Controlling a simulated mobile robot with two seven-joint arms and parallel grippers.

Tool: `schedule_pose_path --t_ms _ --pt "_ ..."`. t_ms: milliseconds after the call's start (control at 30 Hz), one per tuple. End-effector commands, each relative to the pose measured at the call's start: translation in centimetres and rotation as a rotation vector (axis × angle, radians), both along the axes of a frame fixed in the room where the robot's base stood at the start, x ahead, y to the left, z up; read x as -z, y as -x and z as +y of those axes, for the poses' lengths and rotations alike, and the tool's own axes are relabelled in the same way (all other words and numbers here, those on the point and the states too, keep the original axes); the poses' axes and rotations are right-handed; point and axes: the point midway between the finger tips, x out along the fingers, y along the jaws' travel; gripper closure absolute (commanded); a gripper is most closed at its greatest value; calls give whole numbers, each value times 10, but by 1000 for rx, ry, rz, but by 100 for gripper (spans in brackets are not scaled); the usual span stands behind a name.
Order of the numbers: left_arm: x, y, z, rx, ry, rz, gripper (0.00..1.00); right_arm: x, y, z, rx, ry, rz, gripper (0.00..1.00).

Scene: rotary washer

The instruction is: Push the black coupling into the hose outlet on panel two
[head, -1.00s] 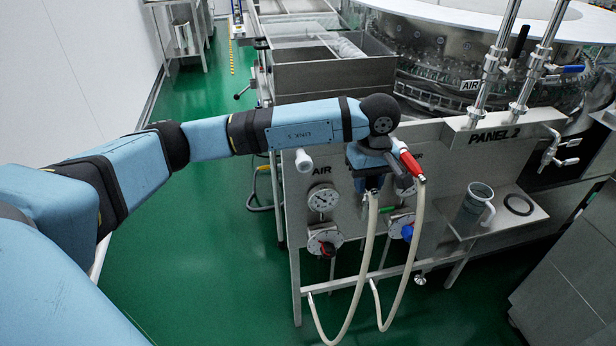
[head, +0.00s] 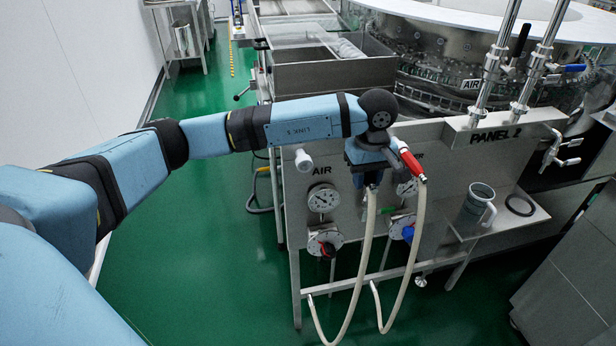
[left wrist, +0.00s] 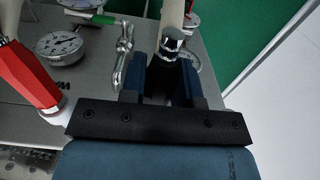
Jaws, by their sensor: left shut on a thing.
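My left gripper (head: 369,180) is at the front of panel two (head: 455,145), pointing down. In the left wrist view, its fingers (left wrist: 160,72) are shut on the black coupling (left wrist: 162,75), which has a silver clamp ring and a beige hose (left wrist: 172,14). In the head view this hose (head: 358,270) hangs below the gripper; the coupling is mostly hidden. A red coupling (head: 408,160) on a second beige hose sits just right of the gripper, also in the left wrist view (left wrist: 28,78). I cannot tell whether the black coupling touches an outlet. My right gripper is not in view.
A white fitting (head: 303,160) sticks out left of the gripper, above a gauge (head: 323,198) and a red-handled valve (head: 325,241). A blue-handled valve (head: 402,226) is lower right. A grey jug (head: 474,203) and black ring (head: 520,205) are on the shelf. Green floor is open at left.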

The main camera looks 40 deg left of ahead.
Motion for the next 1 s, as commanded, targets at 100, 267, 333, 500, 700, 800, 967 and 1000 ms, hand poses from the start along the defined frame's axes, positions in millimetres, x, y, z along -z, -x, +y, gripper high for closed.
schedule_pose_path --t_ms 100,267,333,500,700,800,967,1000 --pt "5 -2 2 0 1 -1 100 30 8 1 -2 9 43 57" --pt "5 -1 2 0 0 0 41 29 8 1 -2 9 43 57" --pt "5 -1 2 0 0 0 41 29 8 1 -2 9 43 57" --pt "5 -1 2 0 0 0 41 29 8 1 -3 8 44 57" --pt "5 -1 1 0 0 0 41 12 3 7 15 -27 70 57" --pt "-9 -2 1 0 1 -6 41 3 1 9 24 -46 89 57" --pt "-51 -2 1 2 0 -5 41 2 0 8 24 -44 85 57" --pt "-61 -2 1 2 0 -5 41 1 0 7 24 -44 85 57"
